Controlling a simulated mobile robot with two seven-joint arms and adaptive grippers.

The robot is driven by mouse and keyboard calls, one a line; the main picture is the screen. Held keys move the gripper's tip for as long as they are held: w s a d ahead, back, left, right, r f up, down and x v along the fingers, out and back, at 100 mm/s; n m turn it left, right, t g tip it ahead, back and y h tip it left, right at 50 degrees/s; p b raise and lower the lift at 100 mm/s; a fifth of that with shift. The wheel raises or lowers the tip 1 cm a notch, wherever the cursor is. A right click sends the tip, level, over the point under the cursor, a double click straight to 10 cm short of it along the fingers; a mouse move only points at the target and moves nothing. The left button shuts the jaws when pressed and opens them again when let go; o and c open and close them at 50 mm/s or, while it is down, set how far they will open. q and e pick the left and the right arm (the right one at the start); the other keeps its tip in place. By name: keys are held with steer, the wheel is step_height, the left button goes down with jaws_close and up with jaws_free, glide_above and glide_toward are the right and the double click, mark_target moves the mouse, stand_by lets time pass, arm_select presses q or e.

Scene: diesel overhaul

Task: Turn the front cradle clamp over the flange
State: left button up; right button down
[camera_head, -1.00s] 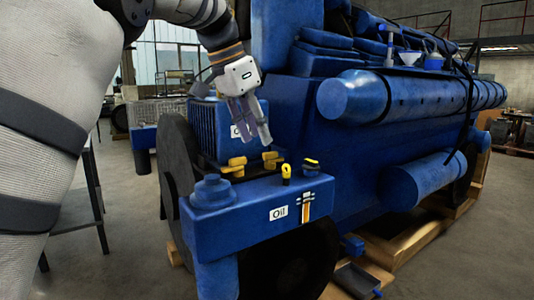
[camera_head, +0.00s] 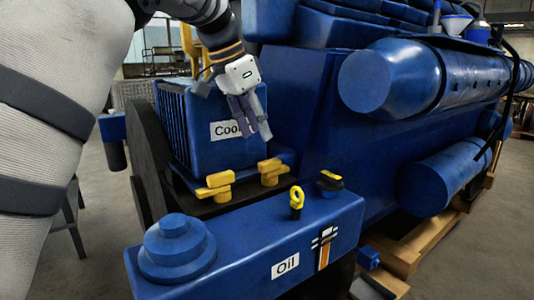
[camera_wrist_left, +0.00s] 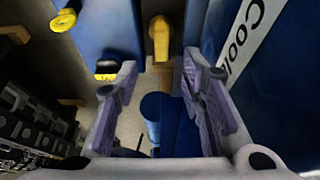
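Two yellow clamps sit at the foot of the blue cooler block (camera_head: 222,130) in the head view: a left one (camera_head: 218,186) and a right one (camera_head: 270,171). Each has a bar across its top. I cannot tell which is the front cradle clamp. My left gripper (camera_head: 250,118) hangs in front of the block's label, above the right clamp and apart from it. In the left wrist view my left gripper (camera_wrist_left: 160,75) has its fingers spread with nothing held. One yellow clamp (camera_wrist_left: 160,38) shows just beyond the gap. My right gripper is not in view.
A large blue cylinder (camera_head: 385,78) juts out right of the gripper.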

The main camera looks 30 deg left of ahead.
mark_target(269, 161)
arm_select(q)
steer(key=x, duration=0.8)
steer(key=shift+w, duration=0.1)
steer(key=shift+a, duration=0.1)
jaws_close()
